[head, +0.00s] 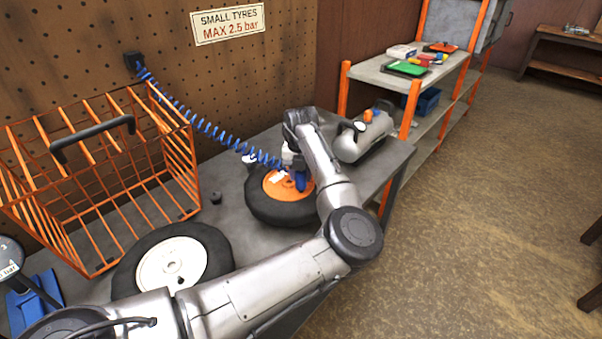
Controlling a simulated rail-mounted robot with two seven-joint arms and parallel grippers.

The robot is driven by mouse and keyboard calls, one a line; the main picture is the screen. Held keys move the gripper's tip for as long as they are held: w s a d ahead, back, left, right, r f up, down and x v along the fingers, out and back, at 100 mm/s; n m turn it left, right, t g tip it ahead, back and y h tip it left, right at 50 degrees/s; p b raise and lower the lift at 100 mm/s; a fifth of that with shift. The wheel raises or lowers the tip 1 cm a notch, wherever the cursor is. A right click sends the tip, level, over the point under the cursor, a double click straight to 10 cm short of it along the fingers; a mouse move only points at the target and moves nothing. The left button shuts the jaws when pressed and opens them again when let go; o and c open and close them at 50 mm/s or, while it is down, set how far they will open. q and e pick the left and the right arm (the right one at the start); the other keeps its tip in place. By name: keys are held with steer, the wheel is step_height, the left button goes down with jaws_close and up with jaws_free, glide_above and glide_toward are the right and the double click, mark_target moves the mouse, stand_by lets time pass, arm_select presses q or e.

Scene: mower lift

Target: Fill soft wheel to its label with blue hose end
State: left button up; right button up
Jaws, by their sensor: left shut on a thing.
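The wheel with the orange hub (276,187) and black tyre (283,212) lies flat on the grey bench. A small white label sits on its hub; its text is too small to read. My left gripper (293,172) is over the hub, pointing down, shut on the blue hose end (300,182). The blue coiled hose (205,124) runs to it from a black wall fitting (133,62). My own wrist hides part of the hub, so I cannot tell whether the hose end touches the valve. A second wheel, with a white hub (172,263), lies nearer. My right gripper is out of view.
An orange wire cage (97,180) with a black handle stands on the bench's left. A wall sign (228,22) reads "SMALL TYRES MAX 2.5 bar". A silver tank (364,136) stands at the bench's right end. A gauge (10,255) shows at the left edge.

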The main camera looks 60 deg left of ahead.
arm_select(q)
steer(key=shift+f, duration=0.25)
steer(key=shift+f, duration=0.55)
steer(key=o, duration=0.7)
step_height(320, 180, up, 3)
steer(key=p, duration=0.2)
steer(key=shift+f+p, duration=0.2)
steer(key=shift+p, duration=0.15)
step_height(320, 180, up, 6)
steer(key=p, duration=0.6)
steer(key=shift+f, duration=0.1)
step_height(320, 180, up, 3)
steer(key=p, duration=0.3)
steer(key=shift+f, duration=0.15)
